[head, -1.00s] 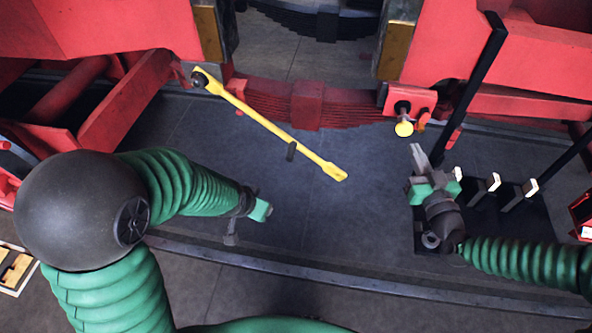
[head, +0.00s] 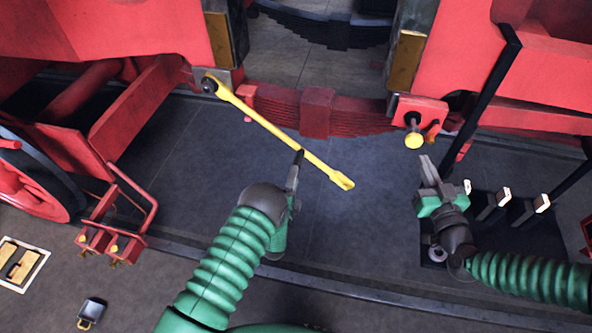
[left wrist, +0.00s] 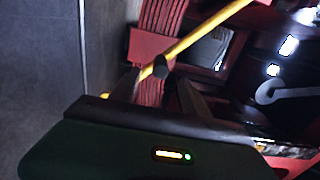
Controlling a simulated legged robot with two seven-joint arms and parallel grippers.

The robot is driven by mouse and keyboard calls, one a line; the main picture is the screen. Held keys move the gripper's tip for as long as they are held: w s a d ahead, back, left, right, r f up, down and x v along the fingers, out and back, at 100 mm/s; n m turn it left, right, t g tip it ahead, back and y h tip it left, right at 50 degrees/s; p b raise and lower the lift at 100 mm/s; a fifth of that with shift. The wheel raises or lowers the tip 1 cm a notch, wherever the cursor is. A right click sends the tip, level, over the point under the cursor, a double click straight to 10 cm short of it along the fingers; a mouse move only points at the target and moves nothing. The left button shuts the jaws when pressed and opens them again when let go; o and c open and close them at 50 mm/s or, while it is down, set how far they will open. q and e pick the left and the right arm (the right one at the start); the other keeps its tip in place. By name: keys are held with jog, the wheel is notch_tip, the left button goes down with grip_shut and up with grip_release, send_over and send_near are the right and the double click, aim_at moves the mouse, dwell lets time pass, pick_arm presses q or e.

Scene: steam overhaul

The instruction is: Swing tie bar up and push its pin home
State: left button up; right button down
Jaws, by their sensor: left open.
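The yellow tie bar (head: 270,124) hangs from a dark pivot (head: 209,84) at its upper left and slopes down to the right to a free forked end (head: 343,181). A short dark peg sticks out from it; the peg shows in the left wrist view (left wrist: 161,67). My left gripper (head: 297,160) is open at this peg, its fingers on either side of the peg in the left wrist view; contact cannot be told.
A red leaf spring (head: 345,116) lies behind the bar. A black post (head: 480,100) rises beside my right gripper, and a dark rack with pale-tipped blocks (head: 492,205) stands at its right. Red clamps (head: 112,243) and a wheel (head: 30,180) are at left. The grey floor between the grippers is clear.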

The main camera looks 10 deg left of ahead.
aim_at(299, 163)
pick_arm(q)
jog(key=w, duration=0.7)
jog(key=shift+w, duration=0.4)
grip_shut()
jog(key=shift+s+f, duration=0.15)
jog(key=shift+f, duration=0.05)
dwell(0.8)
